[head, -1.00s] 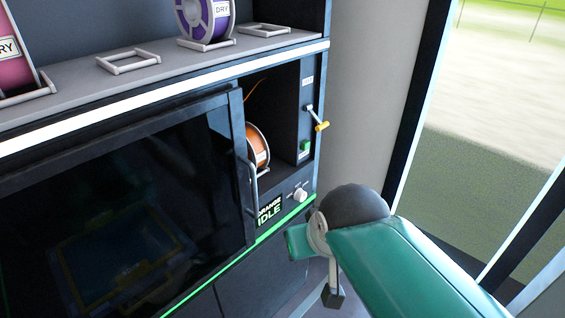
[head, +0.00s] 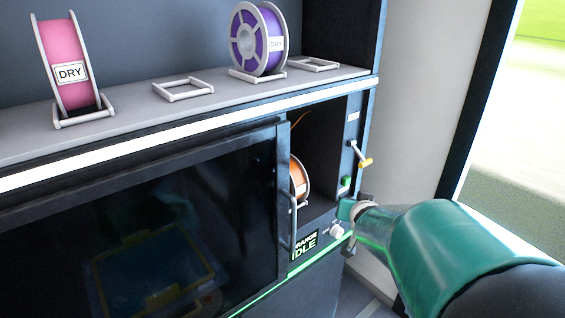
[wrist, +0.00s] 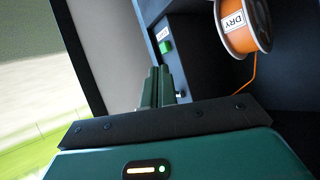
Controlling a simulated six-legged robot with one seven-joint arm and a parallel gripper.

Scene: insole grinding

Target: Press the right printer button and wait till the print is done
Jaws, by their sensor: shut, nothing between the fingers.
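The printer (head: 170,220) has a dark glass door and a small display (head: 304,247) reading "ORANGE IDLE". A green button (head: 346,183) sits on the right panel of its spool bay, below a yellow-tipped lever (head: 361,156). The green button also shows in the wrist view (wrist: 166,47), just beyond my fingertips. A white knob (head: 336,230) is beside the display. An orange spool (head: 299,180) stands in the bay, and the wrist view shows its "DRY" label (wrist: 236,22). My gripper (wrist: 160,72) is shut and empty, pointing at the panel a little short of the green button.
A pink spool (head: 70,70) and a purple spool (head: 258,40) stand in holders on the shelf above. Two empty holders (head: 183,88) are there too. A pale wall and window (head: 520,130) lie to the right. The door handle (head: 293,222) sticks out.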

